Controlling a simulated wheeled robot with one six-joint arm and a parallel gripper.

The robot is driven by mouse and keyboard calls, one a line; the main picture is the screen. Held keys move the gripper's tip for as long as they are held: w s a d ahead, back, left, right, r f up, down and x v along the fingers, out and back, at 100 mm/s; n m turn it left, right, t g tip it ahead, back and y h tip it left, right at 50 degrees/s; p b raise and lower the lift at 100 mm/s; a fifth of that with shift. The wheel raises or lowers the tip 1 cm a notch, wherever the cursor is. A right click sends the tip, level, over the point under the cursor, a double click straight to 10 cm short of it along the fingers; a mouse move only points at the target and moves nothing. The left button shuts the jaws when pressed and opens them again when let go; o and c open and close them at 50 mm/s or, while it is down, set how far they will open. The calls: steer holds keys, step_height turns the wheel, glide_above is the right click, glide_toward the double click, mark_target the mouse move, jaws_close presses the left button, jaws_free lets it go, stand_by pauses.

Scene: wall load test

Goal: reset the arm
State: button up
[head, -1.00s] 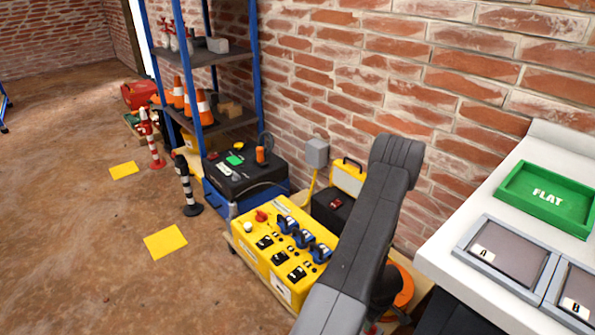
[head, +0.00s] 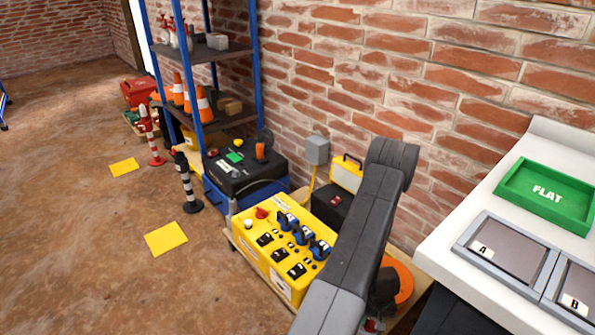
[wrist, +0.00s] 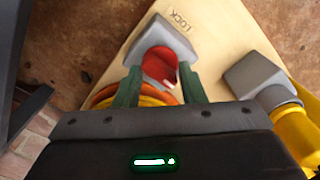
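My gripper (wrist: 159,75) shows in the wrist view with its two green fingers apart. A red knob (wrist: 159,66) on a grey base (wrist: 152,37) appears between the fingertips; I cannot tell whether they touch it. The base is on a pale wooden board (wrist: 215,45) marked LOCK. In the head view my dark arm rises in front of the wall and bends over at the top; my gripper is hidden there.
A grey block with a yellow part (wrist: 297,130) is close on the right in the wrist view. The head view shows a yellow control box (head: 275,250), an orange disc (head: 403,283), a white bench (head: 455,215) with a green FLAT tray (head: 520,192), and open floor left.

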steer(key=shift+m, duration=0.6)
